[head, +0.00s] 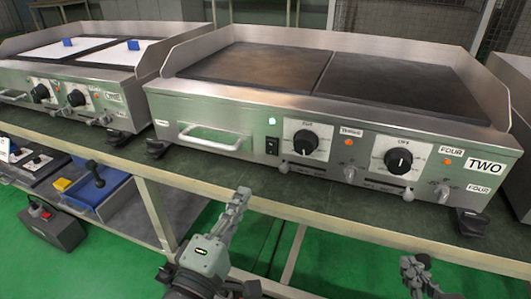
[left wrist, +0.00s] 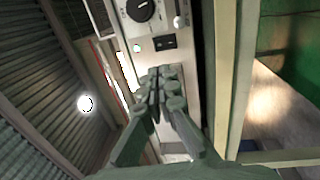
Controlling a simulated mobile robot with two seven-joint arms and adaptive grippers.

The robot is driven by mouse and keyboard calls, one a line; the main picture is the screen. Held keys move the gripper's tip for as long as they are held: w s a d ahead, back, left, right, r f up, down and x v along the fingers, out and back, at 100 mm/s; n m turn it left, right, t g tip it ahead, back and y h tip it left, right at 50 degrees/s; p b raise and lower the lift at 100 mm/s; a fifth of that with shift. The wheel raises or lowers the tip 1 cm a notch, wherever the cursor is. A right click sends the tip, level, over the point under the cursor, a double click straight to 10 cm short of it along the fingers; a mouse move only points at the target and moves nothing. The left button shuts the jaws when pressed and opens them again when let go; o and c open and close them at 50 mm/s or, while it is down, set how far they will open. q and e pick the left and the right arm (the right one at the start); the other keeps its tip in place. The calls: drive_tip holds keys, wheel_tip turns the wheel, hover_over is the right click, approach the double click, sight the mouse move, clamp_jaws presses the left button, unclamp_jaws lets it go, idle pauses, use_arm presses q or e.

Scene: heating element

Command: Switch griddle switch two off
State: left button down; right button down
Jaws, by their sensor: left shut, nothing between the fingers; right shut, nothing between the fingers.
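The griddle marked TWO (head: 225,107) stands on the bench, its front panel facing me. Its black rocker switch (head: 272,146) is on the front panel, between the handle and the first dial; its on/off position is too small to tell. My left gripper (head: 241,194) is shut and empty, below and a little left of the switch, apart from the panel. In the left wrist view, the shut fingertips (left wrist: 161,74) point toward the dark switch (left wrist: 165,42), just beyond them. My right gripper (head: 415,262) is shut and empty at the lower right, below the bench edge.
A silver handle (head: 212,138) juts from the panel left of the switch. Two black dials (head: 305,142) (head: 398,161) are to its right, with small levers (head: 284,167) beneath. Another griddle (head: 110,88) stands at left. The bench edge (head: 330,219) runs below the panel.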

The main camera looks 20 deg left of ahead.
sight(270, 144)
use_arm(q)
drive_tip(key=w, duration=0.4)
drive_tip(key=w+r, duration=0.1)
drive_tip(key=w, duration=0.7)
drive_tip(key=shift+w+d+r, duration=0.15)
drive_tip(key=shift+d+r, duration=0.05)
drive_tip(key=shift+r, duration=0.1)
drive_tip(key=shift+w, duration=0.5)
